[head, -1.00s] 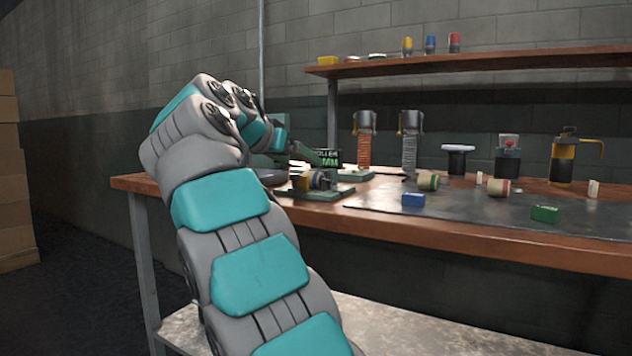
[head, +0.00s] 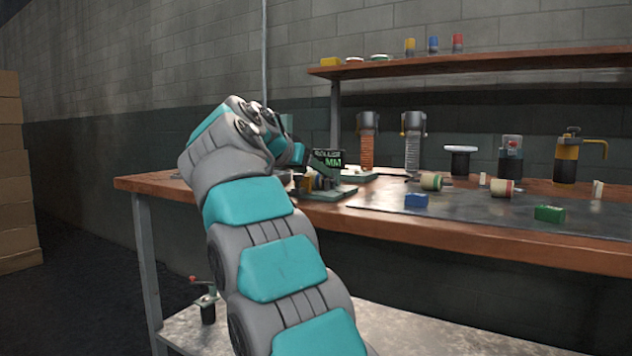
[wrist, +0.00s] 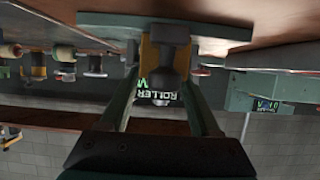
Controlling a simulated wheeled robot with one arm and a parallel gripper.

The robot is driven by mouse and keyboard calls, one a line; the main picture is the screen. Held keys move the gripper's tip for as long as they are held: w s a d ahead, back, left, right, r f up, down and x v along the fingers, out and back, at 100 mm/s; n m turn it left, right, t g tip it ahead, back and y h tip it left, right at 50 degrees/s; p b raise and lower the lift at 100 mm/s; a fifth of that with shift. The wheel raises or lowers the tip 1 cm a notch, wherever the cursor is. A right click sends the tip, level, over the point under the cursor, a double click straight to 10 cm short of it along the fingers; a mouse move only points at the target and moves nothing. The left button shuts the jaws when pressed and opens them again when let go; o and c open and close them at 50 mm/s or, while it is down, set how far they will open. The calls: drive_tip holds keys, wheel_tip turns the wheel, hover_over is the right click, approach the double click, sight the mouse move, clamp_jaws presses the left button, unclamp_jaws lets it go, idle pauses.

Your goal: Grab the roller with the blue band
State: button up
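The roller with the blue band (head: 318,182) sits low in a small dark green stand (head: 332,195) at the left part of the bench, partly covered by my arm in the head view. In the wrist view, which is upside down, the stand's plate (wrist: 130,20) is at the top, and a dark grey part lies between yellow uprights. No blue shows clearly there. My gripper (wrist: 160,88) is open, its two fingers pointing toward this spot, one on each side. I see no contact. The head view does not show the fingers clearly.
A roller with a green band (head: 432,182) and one with red (head: 503,188) lie to the right. A "ROLLER MM" sign (head: 328,159) stands behind the stand. A shelf (head: 480,62) hangs above.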

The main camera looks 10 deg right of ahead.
clamp_jaws()
drive_tip(key=shift+r, duration=0.15)
idle(0.4)
